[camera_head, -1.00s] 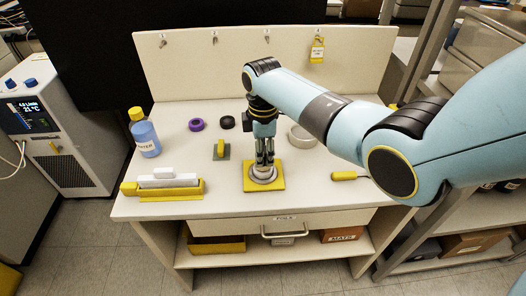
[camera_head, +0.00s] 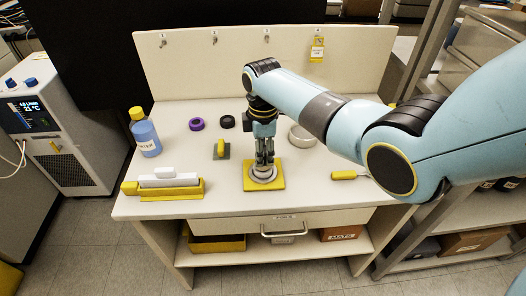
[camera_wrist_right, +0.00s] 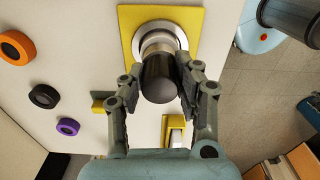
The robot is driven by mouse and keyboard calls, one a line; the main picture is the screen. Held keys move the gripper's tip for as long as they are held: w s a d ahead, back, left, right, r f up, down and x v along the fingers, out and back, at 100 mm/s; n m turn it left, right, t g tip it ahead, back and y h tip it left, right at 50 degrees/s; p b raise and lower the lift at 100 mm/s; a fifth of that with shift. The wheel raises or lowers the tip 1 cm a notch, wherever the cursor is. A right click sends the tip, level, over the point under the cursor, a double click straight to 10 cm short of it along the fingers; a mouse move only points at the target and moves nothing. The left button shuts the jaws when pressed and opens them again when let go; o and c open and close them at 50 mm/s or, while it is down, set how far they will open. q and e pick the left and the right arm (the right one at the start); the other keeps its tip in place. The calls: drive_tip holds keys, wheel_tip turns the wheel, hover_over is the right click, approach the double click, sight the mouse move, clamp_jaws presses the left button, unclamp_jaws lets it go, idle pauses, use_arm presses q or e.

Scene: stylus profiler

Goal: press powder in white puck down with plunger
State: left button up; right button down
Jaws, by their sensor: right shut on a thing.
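My right gripper (camera_head: 264,155) points down over the yellow mat (camera_head: 250,184) and is shut on the plunger (camera_wrist_right: 160,78). In the right wrist view the gripper (camera_wrist_right: 160,88) has one finger on each side of the plunger's dark round handle. The plunger's metal lower part (camera_wrist_right: 158,42) stands inside the white puck (camera_wrist_right: 181,36), which sits on the mat. The puck (camera_head: 264,180) also shows under the fingers in the head view. The powder is hidden beneath the plunger. My left gripper is not in view.
A water bottle (camera_head: 145,135), a purple ring (camera_head: 196,124) and a black ring (camera_head: 227,122) stand to the left. A yellow block (camera_head: 165,193) with white pieces lies front left. A yellow-handled tool (camera_head: 344,175) lies right. The table's front edge is near the mat.

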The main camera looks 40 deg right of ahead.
drive_tip(key=shift+f, duration=0.35)
idle(0.4)
drive_tip(key=shift+f, duration=0.15)
idle(0.9)
drive_tip(key=shift+s+f, duration=0.15)
idle(1.1)
drive_tip(key=r+p, duration=0.7)
drive_tip(key=shift+w+r+p, duration=0.15)
drive_tip(key=shift+w+p, duration=0.05)
drive_tip(key=shift+p, duration=0.1)
idle(0.4)
